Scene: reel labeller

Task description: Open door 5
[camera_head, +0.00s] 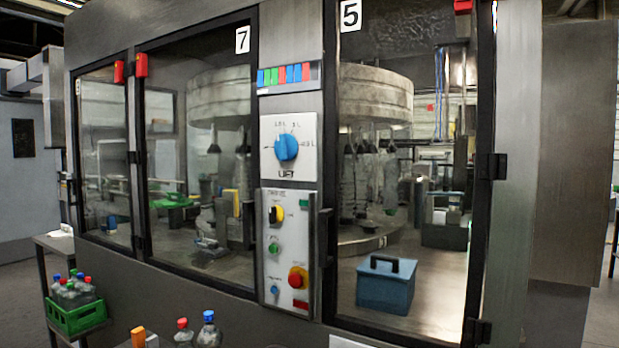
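Door 5 (435,160) is a clear panel in a black frame at the right of the machine. A white label "5" (350,15) sits at its top left corner. A dark vertical handle (325,238) is at its left edge, beside the control column. Black hinges (492,167) are on its right edge. The door appears shut. Neither of my grippers is in view.
Door 7 (200,150) is left of the control panel (288,250). A blue toolbox (385,285) shows through door 5. A green bottle crate (76,317) is at lower left, and loose bottles (208,330) stand at the bottom.

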